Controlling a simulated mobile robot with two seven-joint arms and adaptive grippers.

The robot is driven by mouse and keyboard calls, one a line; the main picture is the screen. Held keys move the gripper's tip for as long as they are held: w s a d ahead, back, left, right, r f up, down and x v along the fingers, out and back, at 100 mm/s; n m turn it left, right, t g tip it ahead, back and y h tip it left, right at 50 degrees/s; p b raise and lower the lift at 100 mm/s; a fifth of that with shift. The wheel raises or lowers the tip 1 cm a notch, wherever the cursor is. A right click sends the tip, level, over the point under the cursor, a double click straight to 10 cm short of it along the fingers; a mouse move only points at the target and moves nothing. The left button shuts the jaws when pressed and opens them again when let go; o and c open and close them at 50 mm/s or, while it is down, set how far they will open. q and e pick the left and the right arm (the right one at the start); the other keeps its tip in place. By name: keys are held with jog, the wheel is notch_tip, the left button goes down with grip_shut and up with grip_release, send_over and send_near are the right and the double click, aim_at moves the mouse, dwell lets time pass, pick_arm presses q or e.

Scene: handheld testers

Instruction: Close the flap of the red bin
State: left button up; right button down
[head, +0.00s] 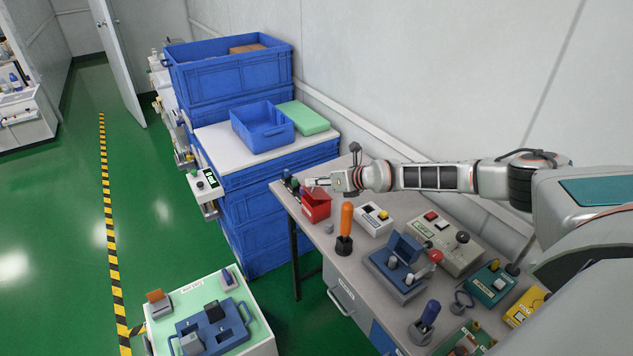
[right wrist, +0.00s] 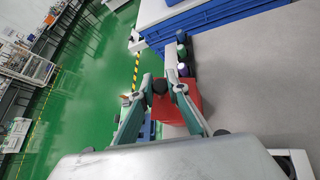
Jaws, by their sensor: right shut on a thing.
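The small red bin (head: 317,212) stands at the far left end of the grey workbench. Its red flap (head: 318,192) shows at the top, partly covered by my right gripper. My right gripper (head: 309,183) reaches in from the right, low over the bin. In the right wrist view the gripper (right wrist: 160,86) has its fingers on either side of a small dark part, and the red bin (right wrist: 189,105) lies just behind and below them. The grip is at the flap, but its exact contact is hard to see. My left gripper is not in view.
A white tester box (head: 374,219) and an orange-handled tool (head: 346,220) stand close to the bin's right. Several small bottles (right wrist: 182,53) stand just beyond it. Blue crates (head: 255,210) are stacked left of the bench. More testers fill the bench's near part.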

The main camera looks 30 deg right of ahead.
jog(key=c, duration=2)
grip_release()
jog(key=shift+o, duration=0.2)
jog(key=shift+r, duration=0.1)
jog(key=shift+s+d+r, duration=0.2)
jog(key=shift+s+r, duration=0.2)
jog(key=shift+s, duration=0.05)
jog(key=shift+s+d+r, duration=0.2)
jog(key=shift+s+d, duration=0.1)
jog(key=shift+s, duration=0.25)
jog(key=v, duration=0.9)
jog(key=shift+s, duration=0.25)
